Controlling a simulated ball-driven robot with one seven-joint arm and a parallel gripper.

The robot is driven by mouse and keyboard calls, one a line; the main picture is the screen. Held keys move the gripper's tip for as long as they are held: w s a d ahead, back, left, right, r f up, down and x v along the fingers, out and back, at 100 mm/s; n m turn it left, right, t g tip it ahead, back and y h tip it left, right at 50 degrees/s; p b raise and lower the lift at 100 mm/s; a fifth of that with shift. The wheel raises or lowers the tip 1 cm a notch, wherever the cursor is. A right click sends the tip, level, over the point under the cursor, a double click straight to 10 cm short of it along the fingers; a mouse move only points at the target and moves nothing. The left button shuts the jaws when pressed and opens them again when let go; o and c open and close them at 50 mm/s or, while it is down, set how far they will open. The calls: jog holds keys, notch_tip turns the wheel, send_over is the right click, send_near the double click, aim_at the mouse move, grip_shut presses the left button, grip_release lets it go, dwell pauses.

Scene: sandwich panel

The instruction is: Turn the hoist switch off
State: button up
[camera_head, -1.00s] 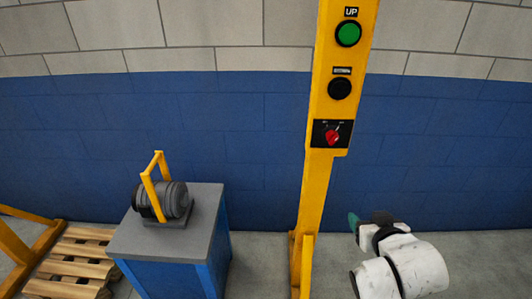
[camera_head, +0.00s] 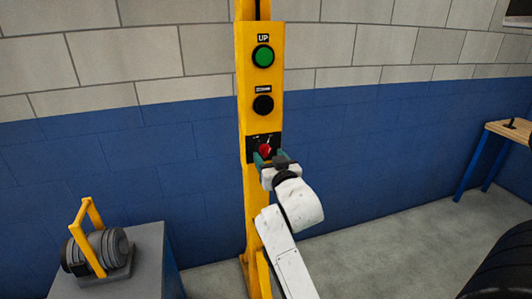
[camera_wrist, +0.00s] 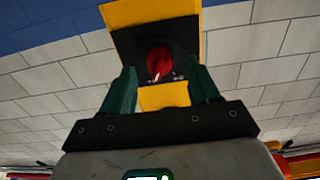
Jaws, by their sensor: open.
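The hoist switch is a red rotary knob (camera_head: 264,150) on a black plate (camera_head: 250,142), low on the yellow post (camera_head: 247,190). In the wrist view the red knob (camera_wrist: 159,62) shows a pale pointer mark near its lower edge. My gripper (camera_head: 266,158) is just in front of the knob in the head view and covers part of its plate. In the wrist view my gripper (camera_wrist: 163,88) has its two green fingers apart, one on each side below the knob, with nothing between them. I cannot tell whether the fingertips touch the plate.
Above the switch are a green UP button (camera_head: 263,56) and a black button (camera_head: 263,105). A grey motor with a yellow handle (camera_head: 100,250) sits on a cabinet (camera_head: 150,262) at lower left. A wooden table (camera_head: 515,131) stands at right.

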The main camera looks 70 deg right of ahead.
aim_at(266, 151)
jog(key=shift+x, duration=1.35)
jog(key=shift+c, duration=0.2)
jog(key=c, duration=1)
jog(key=shift+n+p, duration=0.35)
jog(key=shift+n, duration=0.05)
jog(key=n+p, duration=0.3)
jog(key=n, duration=0.2)
jog(key=shift+r, duration=0.2)
jog(key=n+p, duration=0.4)
jog(key=n, duration=0.2)
jog(key=shift+f, duration=0.1)
jog(key=shift+f+n, duration=0.1)
jog(key=shift+n, duration=0.2)
